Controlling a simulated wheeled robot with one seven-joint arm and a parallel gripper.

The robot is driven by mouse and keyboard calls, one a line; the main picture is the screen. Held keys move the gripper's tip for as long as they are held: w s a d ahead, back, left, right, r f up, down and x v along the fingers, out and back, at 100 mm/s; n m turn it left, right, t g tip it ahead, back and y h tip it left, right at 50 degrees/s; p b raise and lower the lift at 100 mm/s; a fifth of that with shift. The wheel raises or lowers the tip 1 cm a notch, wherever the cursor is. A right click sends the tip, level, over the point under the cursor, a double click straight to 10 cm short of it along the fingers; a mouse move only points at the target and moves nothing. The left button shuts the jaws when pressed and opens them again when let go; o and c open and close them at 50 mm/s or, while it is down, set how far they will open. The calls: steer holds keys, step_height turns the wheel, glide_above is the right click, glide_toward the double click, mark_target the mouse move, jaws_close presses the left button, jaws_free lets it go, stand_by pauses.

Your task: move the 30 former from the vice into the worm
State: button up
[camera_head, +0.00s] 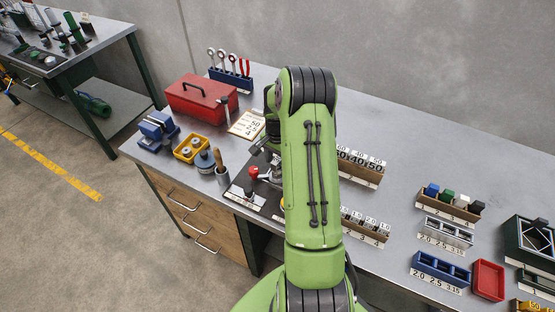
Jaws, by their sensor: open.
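A small blue vice (156,126) stands at the left end of the bench, by its front corner. I cannot make out a former in it, or its marking, at this size. My green arm rises through the middle of the view and bends at the top. A grey device with a red part (270,174) sits on a dark plate just left of the arm. It is partly covered, and I cannot tell whether it is the worm.
Left on the bench (430,144) are a red toolbox (201,98), a yellow tray (190,149) and a blue tool rack (231,78). A numbered rack (360,166), a blue rack (440,269) and a red tray (488,280) stand right. The back right is clear.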

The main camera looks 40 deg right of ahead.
step_height(320, 180, up, 16)
steer(key=shift+p, duration=0.35)
steer(key=shift+f, duration=0.1)
stand_by(0.4)
steer(key=s+a+r+n+t, duration=0.1)
steer(key=s+a+r+n, duration=0.1)
steer(key=a+r+n, duration=0.3)
steer(key=s+a+r+t+h, duration=0.1)
steer(key=s+a+r, duration=0.2)
steer(key=a, duration=0.3)
steer(key=s+a+r+n+t, duration=0.1)
steer(key=s+a+r+n, duration=0.1)
steer(key=a+r+n, duration=0.3)
steer(key=s+a+f+n+t, duration=0.1)
steer(key=s+a+n, duration=0.1)
steer(key=s+a, duration=0.3)
steer(key=s+a+f+n+t+y, duration=0.1)
steer(key=s+a+n, duration=0.2)
steer(key=s+a, duration=0.2)
steer(key=s, duration=0.3)
steer(key=shift+t, duration=0.3)
